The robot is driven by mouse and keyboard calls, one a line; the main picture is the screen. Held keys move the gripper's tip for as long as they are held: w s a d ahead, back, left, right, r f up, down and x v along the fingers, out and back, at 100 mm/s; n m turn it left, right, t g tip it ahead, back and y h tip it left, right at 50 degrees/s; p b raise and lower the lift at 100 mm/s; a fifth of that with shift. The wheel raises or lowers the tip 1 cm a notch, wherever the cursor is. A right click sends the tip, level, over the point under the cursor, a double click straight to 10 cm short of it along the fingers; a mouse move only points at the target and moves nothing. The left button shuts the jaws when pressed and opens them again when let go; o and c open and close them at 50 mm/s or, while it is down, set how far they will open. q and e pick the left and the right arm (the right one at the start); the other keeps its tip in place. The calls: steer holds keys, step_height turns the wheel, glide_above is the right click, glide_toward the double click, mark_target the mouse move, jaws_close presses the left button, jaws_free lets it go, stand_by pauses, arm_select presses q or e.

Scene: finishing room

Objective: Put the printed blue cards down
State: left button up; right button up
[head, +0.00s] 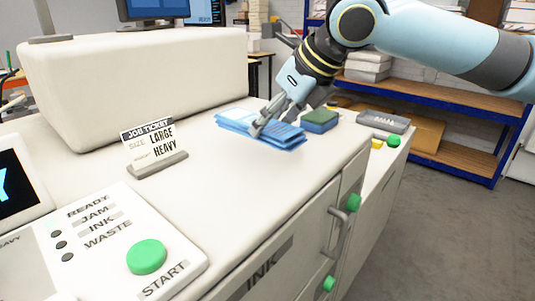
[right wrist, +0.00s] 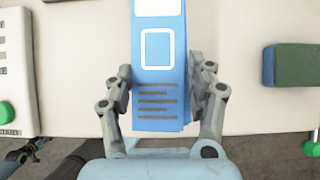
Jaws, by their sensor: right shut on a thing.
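The printed blue cards (head: 277,134) form a small stack at the far end of the white machine top in the head view. My right gripper (head: 263,129) reaches down over the stack and is shut on it. In the right wrist view the blue cards (right wrist: 158,85), with white shapes and dark printed lines, stand between the two fingers of the gripper (right wrist: 163,88), one finger at each side edge. I cannot tell whether the stack rests on the surface or hangs just above it.
A green and blue block (head: 320,121) lies just right of the cards, near a grey device (head: 383,121). A job ticket sign (head: 155,150) reading LARGE HEAVY and a control panel with a green START button (head: 146,257) are nearer. The white top between them is clear.

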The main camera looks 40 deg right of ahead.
mark_target(267, 159)
steer(key=shift+w+d+f, duration=0.1)
steer(key=shift+w+f, duration=0.2)
steer(key=shift+w, duration=0.2)
steer(key=shift+w+d+f, duration=0.1)
steer(key=shift+w+f, duration=0.15)
steer(key=shift+w, duration=0.2)
step_height(267, 159, down, 3)
steer(key=shift+s+f, duration=0.1)
steer(key=shift+f, duration=0.35)
arm_select(q)
steer(key=shift+s+a+r, duration=0.15)
steer(key=shift+s, duration=0.45)
arm_select(e)
steer(key=shift+f, duration=0.2)
steer(key=o, duration=1.3)
